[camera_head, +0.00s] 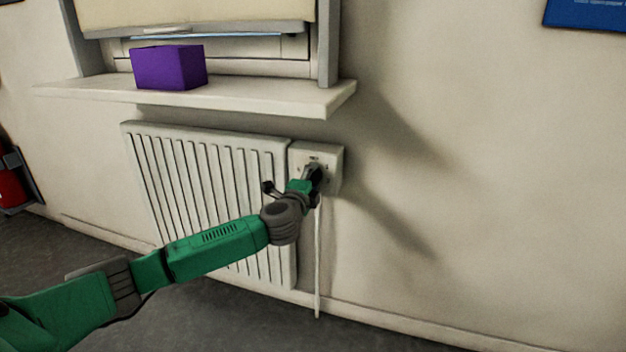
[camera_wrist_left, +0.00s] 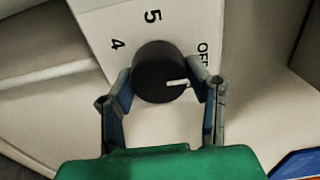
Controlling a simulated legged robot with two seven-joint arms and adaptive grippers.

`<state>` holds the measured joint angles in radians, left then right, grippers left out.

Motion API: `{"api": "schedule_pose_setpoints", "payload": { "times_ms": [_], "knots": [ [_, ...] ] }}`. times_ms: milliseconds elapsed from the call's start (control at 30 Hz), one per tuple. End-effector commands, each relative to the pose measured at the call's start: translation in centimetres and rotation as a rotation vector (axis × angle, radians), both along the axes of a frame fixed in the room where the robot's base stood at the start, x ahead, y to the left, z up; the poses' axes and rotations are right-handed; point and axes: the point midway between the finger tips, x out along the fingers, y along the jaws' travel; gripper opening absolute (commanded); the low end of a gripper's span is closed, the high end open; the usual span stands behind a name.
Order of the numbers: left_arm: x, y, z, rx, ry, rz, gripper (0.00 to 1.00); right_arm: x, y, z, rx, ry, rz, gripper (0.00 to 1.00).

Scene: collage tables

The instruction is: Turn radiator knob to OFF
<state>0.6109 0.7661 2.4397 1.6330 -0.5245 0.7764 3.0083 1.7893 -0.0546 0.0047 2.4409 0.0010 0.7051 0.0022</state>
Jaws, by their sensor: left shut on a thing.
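The radiator knob (camera_wrist_left: 160,74) is a round black dial with a white pointer mark, on a white control box (camera_head: 331,157) at the right end of the radiator (camera_head: 205,190). In the left wrist view the labels 4, 5 and OFF show around the dial. The white mark points right, a little below the OFF label (camera_wrist_left: 203,54). My left gripper (camera_wrist_left: 166,84) is shut on the knob, one finger on each side. In the head view the left gripper (camera_head: 314,174) is at the box and hides most of the knob. My right gripper is not in view.
A windowsill (camera_head: 240,97) juts out above the radiator and box, with a purple box (camera_head: 170,67) on it. A thin white pipe (camera_head: 318,260) runs down from the control box. A red extinguisher (camera_head: 10,188) is at far left.

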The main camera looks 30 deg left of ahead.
Motion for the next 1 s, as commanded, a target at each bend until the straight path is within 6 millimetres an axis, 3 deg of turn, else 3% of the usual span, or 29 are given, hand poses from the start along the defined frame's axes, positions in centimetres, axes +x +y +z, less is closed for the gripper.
{"api": "schedule_pose_setpoints", "payload": {
  "times_ms": [233, 267, 300, 667, 767, 1000],
  "knots": [
    [-0.1, 0.0, -0.7, -0.001, 0.012, 0.002, 0.16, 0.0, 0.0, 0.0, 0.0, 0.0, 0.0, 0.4],
    [-0.1, 0.0, -0.7, -0.001, 0.012, 0.002, 0.55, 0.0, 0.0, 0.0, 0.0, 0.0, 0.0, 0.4],
    [-0.1, 0.0, -0.7, -0.001, 0.012, 0.001, 0.64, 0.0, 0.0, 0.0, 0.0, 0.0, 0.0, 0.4],
    [-0.4, -0.1, -0.3, 0.001, 0.004, 0.0, 0.64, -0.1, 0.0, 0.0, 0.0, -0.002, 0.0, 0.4],
    [-1.5, -0.3, -0.3, 0.002, 0.006, 0.0, 0.64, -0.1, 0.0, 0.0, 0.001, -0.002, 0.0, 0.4],
    [-6.4, -1.5, -0.5, 0.0, 0.007, -0.002, 0.64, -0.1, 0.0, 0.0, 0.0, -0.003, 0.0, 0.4]
  ]
}}
